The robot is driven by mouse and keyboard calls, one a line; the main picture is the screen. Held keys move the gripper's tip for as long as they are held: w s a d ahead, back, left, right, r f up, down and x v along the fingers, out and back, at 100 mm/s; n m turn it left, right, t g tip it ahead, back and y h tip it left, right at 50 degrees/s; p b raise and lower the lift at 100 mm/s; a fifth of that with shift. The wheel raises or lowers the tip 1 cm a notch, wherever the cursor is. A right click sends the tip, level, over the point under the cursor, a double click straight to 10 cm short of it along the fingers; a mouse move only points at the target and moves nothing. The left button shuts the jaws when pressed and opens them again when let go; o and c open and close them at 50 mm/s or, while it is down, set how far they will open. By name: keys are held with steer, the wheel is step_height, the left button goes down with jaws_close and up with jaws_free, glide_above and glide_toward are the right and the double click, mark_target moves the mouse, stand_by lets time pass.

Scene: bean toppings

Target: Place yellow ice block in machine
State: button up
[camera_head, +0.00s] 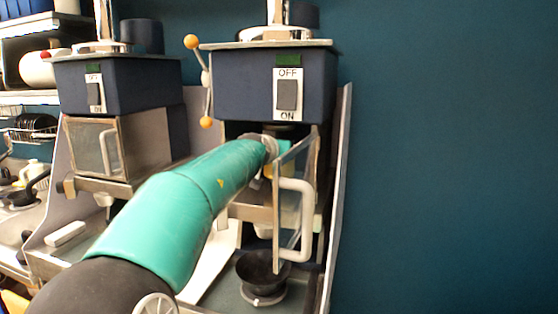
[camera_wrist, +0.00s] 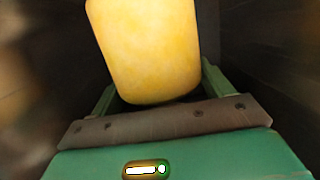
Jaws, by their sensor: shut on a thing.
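The yellow ice block (camera_wrist: 147,50) fills the upper middle of the wrist view. My gripper (camera_wrist: 155,85) is shut on it, with a green finger on each side. In the head view my green arm reaches into the opening of the right machine (camera_head: 260,85). My gripper (camera_head: 276,150) is mostly hidden there by my arm and the machine door. A small yellowish patch beside it may be the block. The machine's clear door (camera_head: 294,195) with a white handle stands swung open, to the right of my arm.
The machine's ON/OFF switch (camera_head: 287,95) and crank lever (camera_head: 206,80) are above the opening. A black bowl (camera_head: 261,277) stands below. A second machine (camera_head: 115,85) with a closed door is at the left. A teal wall fills the right.

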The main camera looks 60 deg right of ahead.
step_height(320, 180, down, 3)
steer(key=shift+s+r, duration=0.1)
steer(key=c, duration=0.3)
steer(key=shift+f, duration=0.45)
steer(key=shift+c, duration=1.3)
steer(key=o, duration=2)
steer(key=shift+v, duration=6)
steer(key=shift+r, duration=0.15)
